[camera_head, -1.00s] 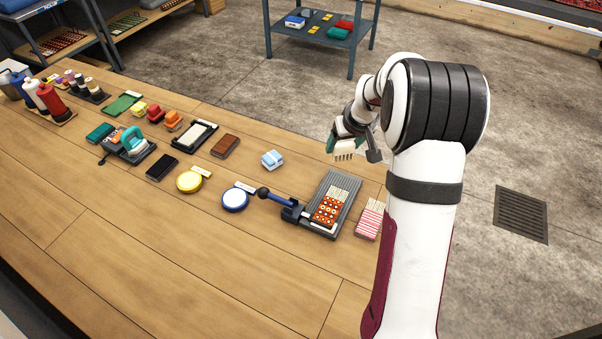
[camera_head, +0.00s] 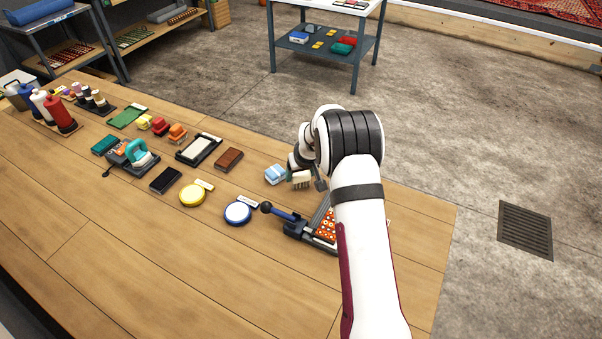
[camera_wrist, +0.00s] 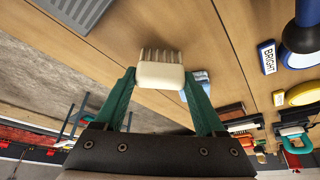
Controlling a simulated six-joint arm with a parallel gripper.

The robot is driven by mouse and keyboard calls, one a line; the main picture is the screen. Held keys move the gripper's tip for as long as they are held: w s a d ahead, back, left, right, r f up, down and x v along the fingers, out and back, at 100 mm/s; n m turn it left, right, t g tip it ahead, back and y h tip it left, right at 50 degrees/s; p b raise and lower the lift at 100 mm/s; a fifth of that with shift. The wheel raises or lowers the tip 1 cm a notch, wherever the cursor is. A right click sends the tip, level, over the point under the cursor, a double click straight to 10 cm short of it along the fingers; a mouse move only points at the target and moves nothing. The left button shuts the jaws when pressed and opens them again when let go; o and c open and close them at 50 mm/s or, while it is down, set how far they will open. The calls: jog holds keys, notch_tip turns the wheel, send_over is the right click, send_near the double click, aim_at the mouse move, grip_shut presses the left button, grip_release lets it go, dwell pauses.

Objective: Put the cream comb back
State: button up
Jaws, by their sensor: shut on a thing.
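My gripper (camera_head: 299,172) is shut on the cream comb (camera_head: 302,182), its teeth pointing down over the bench. In the wrist view my gripper's green fingers (camera_wrist: 160,80) hold the cream body of the comb (camera_wrist: 161,74) from both sides, with its grey-brown teeth pointing away from me. The comb appears above the wooden bench, just right of a light blue and white block (camera_head: 275,174). A black tray with a cream top (camera_head: 199,149) lies further left on the bench. I cannot tell whether it is the comb's place.
A ribbed dark tray with an orange dotted block (camera_head: 327,225) is partly hidden by my arm. A blue-handled tool (camera_head: 281,213), blue-rimmed dish (camera_head: 238,212), yellow dish (camera_head: 193,194) and brown block (camera_head: 229,159) lie on the bench. Its near part is clear.

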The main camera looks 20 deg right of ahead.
jog(key=shift+f, duration=0.15)
jog(key=o, duration=1.2)
jog(key=shift+c, duration=0.2)
jog(key=v, duration=1.1)
jog(key=s+a+r+m+g, duration=0.1)
jog(key=s+a+r, duration=0.4)
jog(key=s+r, duration=0.3)
jog(key=s+a+m+g+y, duration=0.1)
jog(key=s+a+m+g, duration=0.1)
jog(key=s, duration=1.3)
jog(key=s+a+m+g, duration=0.1)
jog(key=s+a, duration=0.4)
jog(key=s, duration=1)
jog(key=shift+s+r+m+g+y, duration=0.2)
jog(key=shift+r+m+g+y, duration=0.25)
jog(key=shift+m, duration=0.35)
jog(key=shift+a, duration=0.1)
